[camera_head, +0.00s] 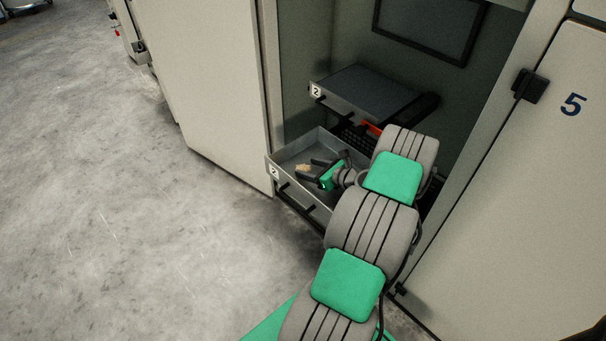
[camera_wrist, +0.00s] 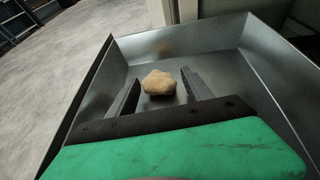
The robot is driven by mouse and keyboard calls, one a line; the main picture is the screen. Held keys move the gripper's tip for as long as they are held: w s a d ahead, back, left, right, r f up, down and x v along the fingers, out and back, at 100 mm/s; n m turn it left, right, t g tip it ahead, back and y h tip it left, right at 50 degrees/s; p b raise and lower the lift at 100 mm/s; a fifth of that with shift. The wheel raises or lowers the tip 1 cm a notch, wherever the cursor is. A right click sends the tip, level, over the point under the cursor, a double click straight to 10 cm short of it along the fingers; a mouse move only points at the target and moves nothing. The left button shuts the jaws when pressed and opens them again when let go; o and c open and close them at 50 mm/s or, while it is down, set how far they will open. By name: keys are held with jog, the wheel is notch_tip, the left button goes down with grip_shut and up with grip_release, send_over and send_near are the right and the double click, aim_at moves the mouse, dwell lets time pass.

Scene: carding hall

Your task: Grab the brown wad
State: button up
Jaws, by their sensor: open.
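The brown wad (camera_wrist: 159,83) is a small, lumpy tan piece lying on the floor of a grey metal drawer (camera_wrist: 221,55). In the head view the wad (camera_head: 303,168) shows near the drawer's left side, just left of my fingertips. My gripper (camera_wrist: 160,92) is open and empty in the wrist view, with the wad near the fingertips, in line with the gap between them. I cannot tell whether the fingers touch it. In the head view my gripper (camera_head: 316,168) is inside the open drawer (camera_head: 296,148), which bears a "2" label.
A second grey unit (camera_head: 365,90) labelled "2" sits above and behind the open drawer. A cabinet door (camera_head: 205,80) stands left, a panel marked "5" (camera_head: 545,180) right. The floor (camera_head: 130,230) at left is clear.

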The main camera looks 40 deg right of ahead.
aim_at(304, 167)
jog(key=x, duration=0.3)
jog(key=shift+w+a+f+b, duration=0.15)
jog(key=shift+b, duration=0.2)
grip_shut()
